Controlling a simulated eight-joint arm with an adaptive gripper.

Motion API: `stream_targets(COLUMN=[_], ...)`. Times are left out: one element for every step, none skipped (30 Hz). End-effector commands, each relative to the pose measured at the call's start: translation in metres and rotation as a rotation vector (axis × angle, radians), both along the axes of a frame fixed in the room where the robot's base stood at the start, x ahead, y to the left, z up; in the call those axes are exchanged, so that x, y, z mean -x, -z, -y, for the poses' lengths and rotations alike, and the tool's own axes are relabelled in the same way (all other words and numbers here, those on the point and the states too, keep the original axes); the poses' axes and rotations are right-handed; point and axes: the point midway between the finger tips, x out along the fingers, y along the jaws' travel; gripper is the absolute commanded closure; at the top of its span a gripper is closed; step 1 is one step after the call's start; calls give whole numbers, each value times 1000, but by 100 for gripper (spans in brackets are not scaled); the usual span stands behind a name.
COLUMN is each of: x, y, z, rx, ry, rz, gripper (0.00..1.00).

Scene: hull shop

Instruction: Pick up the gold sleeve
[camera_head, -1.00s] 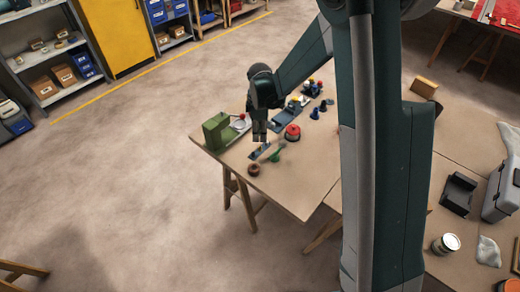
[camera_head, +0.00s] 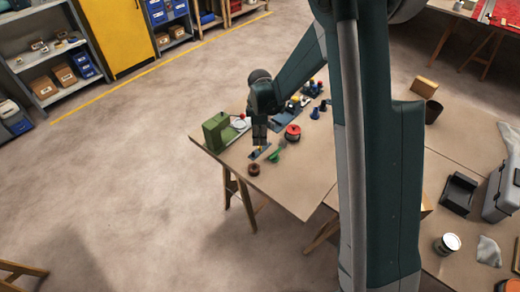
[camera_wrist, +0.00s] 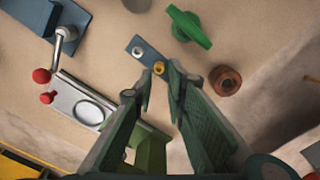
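The gold sleeve (camera_wrist: 158,68) is a small yellow ring-like piece at one end of a blue-grey strip (camera_wrist: 138,47) on the table. A silver stud or hole shows at the strip's other end. My gripper (camera_wrist: 160,80) is open in the wrist view, its two fingertips on either side of the sleeve's near edge, with gaps. Contact with the sleeve cannot be made out. In the head view my gripper (camera_head: 259,144) points down just above the strip (camera_head: 260,154).
A green handled knob (camera_wrist: 188,27) and a brown ring (camera_wrist: 226,80) lie close on the right. A silver plate (camera_wrist: 85,100) and a red-ball lever (camera_wrist: 42,75) are on the left. A green block (camera_head: 216,132) and a red round piece (camera_head: 292,132) stand nearby. Bare table lies toward the front right.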

Motion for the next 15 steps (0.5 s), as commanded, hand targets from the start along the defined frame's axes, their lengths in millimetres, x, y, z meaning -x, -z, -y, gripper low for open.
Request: stream_targets(x=[0, 0, 0, 0, 0, 0, -1, -1, -1, -2, -2, -2, -2, -2, -2], y=[1, 2, 3, 5, 6, 9, 12, 15, 19, 22, 25, 30, 33, 36, 40], z=[0, 0, 0, 0, 0, 0, 0, 0, 0, 0, 0, 0, 0, 0, 0], rx=[0, 0, 0, 0, 0, 0, 0, 0, 0, 0, 0, 0, 0, 0, 0], ry=[0, 0, 0, 0, 0, 0, 0, 0, 0, 0, 0, 0, 0, 0, 0], rz=[0, 0, 0, 0, 0, 0, 0, 0, 0, 0, 0, 0, 0, 0, 0], gripper=[85, 85, 85, 85, 85, 85, 85, 85, 85, 85, 85, 85, 85, 85, 85])
